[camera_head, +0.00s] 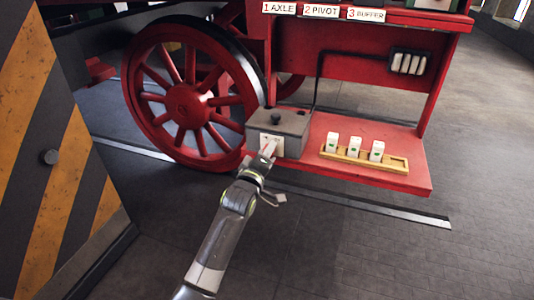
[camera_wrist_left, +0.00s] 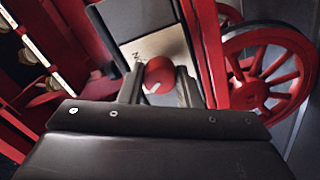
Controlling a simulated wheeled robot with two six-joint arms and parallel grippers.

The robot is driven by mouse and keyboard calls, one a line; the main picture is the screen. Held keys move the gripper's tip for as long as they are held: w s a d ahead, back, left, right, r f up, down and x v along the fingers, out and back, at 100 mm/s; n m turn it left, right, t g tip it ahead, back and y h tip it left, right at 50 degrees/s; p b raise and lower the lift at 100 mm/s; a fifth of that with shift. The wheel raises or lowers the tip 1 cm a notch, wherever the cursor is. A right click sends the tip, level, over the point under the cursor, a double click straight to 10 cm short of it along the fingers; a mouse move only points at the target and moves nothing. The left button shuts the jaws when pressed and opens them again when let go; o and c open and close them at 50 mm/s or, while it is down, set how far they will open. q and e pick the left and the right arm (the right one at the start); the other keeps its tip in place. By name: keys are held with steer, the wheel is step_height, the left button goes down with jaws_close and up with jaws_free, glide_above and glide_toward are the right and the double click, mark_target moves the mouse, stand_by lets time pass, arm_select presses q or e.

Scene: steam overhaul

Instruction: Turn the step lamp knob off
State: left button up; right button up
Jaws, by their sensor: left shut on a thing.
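The step lamp knob is a round red knob (camera_wrist_left: 159,75) with a short white mark, on a pale plate (camera_wrist_left: 158,45) with partly hidden dark lettering. The plate is on the front of a grey box (camera_head: 292,121), which stands on the red step (camera_head: 345,178). My left gripper (camera_head: 268,149) reaches the plate and mostly hides the knob in the head view. In the left wrist view its fingers (camera_wrist_left: 160,88) are on either side of the knob, shut on it. The white mark points down and slightly left there. My right gripper is in neither view.
A wooden tray (camera_head: 398,163) with several white blocks (camera_head: 355,147) stands on the step to the right. A red spoked wheel (camera_head: 190,103) is behind left. A caged lamp (camera_head: 409,62) hangs above right. A striped panel (camera_head: 45,130) stands at the left. The floor in front is clear.

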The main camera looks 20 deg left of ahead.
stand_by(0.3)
arm_select(q)
steer(key=o, duration=1)
steer(key=shift+c, duration=0.2)
steer(key=s+b, duration=0.4)
steer(key=s, duration=1.3)
steer(key=shift+s+a+f, duration=0.2)
steer(key=shift+a+f, duration=0.1)
steer(key=shift+a, duration=0.1)
